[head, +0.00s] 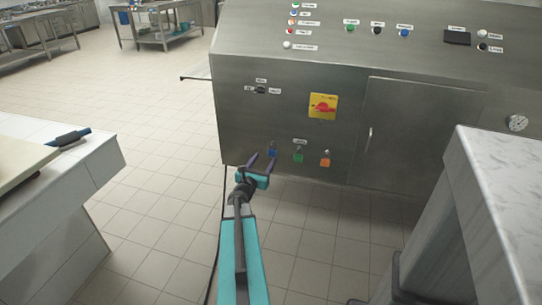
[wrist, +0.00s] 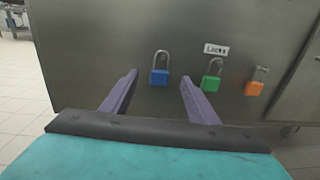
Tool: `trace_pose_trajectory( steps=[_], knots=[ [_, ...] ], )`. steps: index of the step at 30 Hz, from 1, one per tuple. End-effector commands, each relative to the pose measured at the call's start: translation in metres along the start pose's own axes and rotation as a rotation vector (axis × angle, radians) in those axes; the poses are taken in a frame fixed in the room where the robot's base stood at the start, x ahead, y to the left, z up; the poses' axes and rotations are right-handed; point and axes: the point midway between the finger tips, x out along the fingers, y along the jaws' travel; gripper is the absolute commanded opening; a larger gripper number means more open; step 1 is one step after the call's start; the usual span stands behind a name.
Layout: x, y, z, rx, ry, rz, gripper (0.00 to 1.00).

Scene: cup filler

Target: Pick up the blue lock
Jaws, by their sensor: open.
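The blue lock (wrist: 159,76) hangs by its grey shackle on the steel front of the machine, left of a green lock and an orange lock. In the head view the blue lock (head: 272,151) shows small, low on the panel. My gripper (head: 262,157) is open and empty, its two purple fingers pointing at the panel. In the wrist view the blue lock appears between the fingertips of my gripper (wrist: 157,78), beyond them. The fingers do not appear to touch it; the exact gap cannot be told.
The green lock (wrist: 210,82) and orange lock (wrist: 255,87) hang to the right, under a "Locks" label (wrist: 216,49). A red rotary switch on a yellow plate (head: 323,106) is above. A white counter (head: 495,190) stands right, another worktop (head: 75,155) left; tiled floor lies between.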

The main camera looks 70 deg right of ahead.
Motion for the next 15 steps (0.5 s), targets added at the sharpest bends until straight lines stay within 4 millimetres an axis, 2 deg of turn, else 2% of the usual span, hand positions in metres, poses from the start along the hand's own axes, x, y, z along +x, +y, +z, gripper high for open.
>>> trace_pose_trajectory(
  steps=[1,6,15],
  knots=[
    [0.0064,0.0005,-0.0002,0.000,-0.001,-0.001,0.54],
    [0.0144,0.0003,0.0001,0.000,0.000,0.000,0.54],
    [0.0148,-0.0003,0.0002,0.000,0.000,0.000,0.54]
  ],
)
